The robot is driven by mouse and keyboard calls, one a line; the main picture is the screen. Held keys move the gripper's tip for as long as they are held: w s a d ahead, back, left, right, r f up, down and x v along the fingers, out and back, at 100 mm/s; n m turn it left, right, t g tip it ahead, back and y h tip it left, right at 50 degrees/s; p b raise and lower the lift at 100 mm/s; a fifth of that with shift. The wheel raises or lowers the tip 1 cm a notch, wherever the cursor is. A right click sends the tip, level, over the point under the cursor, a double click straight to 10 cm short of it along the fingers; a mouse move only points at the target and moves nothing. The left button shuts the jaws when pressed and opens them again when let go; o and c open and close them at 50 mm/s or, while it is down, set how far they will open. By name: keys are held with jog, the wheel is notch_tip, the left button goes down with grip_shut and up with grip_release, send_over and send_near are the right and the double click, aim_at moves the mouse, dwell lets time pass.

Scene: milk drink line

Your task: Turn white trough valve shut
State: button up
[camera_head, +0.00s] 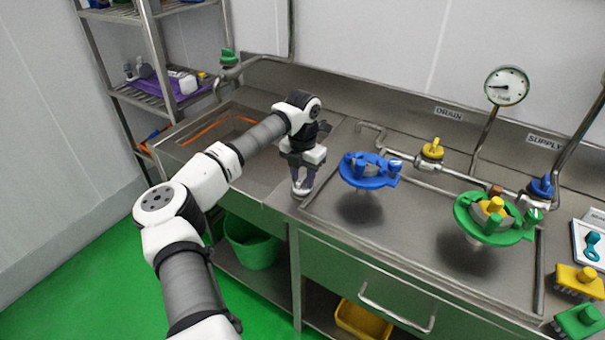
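A small white piece (301,187) shows at the counter's front edge, right of the sunken trough (222,126). It looks like the white valve's handle, but it is small and mostly covered by my gripper. My gripper (302,178) points down over it, with its dark fingers at or around it. I cannot tell whether the fingers touch it or are closed on it. The valve's turn angle cannot be made out.
Right of my gripper stand a blue handwheel (369,170) and a green handwheel (492,218). Behind them are a yellow drain valve (432,149), a blue supply valve (541,187) and a gauge (506,86). A green-handled tap (228,57) stands behind the trough. Brushes (578,281) lie far right.

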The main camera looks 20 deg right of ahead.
jog(key=shift+c, duration=0.4)
grip_shut()
jog(key=shift+f+m+b, duration=0.1)
jog(key=shift+m+b, duration=0.2)
jog(key=m+b, duration=0.1)
jog(key=m, duration=0.1)
jog(key=shift+m+b, duration=0.35)
jog(key=shift+m, duration=0.05)
jog(key=m+b, duration=0.1)
jog(key=m, duration=0.4)
jog(key=shift+b, duration=0.4)
jog(key=m, duration=0.5)
jog(key=shift+m+b, duration=0.3)
jog(key=shift+m, duration=1.9)
